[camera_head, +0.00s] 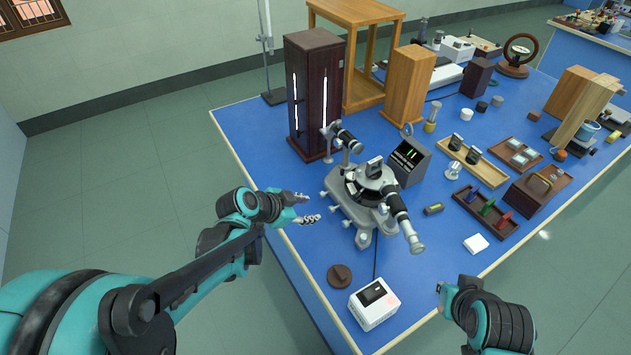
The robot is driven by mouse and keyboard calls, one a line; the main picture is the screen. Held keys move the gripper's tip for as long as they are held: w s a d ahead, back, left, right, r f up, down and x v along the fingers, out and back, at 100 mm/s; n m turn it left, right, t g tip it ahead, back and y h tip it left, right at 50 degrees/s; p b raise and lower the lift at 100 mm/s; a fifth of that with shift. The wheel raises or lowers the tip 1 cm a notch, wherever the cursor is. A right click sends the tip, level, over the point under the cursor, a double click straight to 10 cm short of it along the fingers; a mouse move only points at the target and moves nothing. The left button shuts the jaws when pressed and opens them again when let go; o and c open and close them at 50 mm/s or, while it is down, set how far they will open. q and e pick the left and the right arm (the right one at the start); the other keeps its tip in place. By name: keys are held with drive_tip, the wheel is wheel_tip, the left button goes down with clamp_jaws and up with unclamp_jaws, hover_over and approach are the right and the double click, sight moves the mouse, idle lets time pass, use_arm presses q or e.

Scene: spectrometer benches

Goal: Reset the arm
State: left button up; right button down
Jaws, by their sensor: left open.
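My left gripper (311,208) is open and empty, with its two fingers apart. It is over the left edge of the blue bench (262,124), just left of the grey spectrometer (366,190), with a small gap in the picture. The spectrometer stands upright with its telescope tube pointing to the front right. My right gripper (440,289) is at the bench's front edge, right of the white box (374,304). Only a small part of its fingers shows, and I cannot tell whether they are open.
A tall dark cabinet (312,95) with lit slits stands behind the spectrometer. A dark display box (409,162) is beside it. A brown disc (340,276) lies in front. Trays (480,168) and small parts crowd the right side. Floor (110,150) left of the bench is clear.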

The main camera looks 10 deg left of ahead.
use_arm(q)
drive_tip(key=s+r+n+y, duration=0.1)
drive_tip(key=s+n+y, duration=0.1)
drive_tip(key=s+n, duration=0.3)
drive_tip(key=s+a+r+n+g+y, duration=0.1)
drive_tip(key=s+n, duration=0.4)
drive_tip(key=s, duration=0.6)
drive_tip(key=shift+a+r+y, duration=0.15)
drive_tip(key=shift+r+y, duration=0.65)
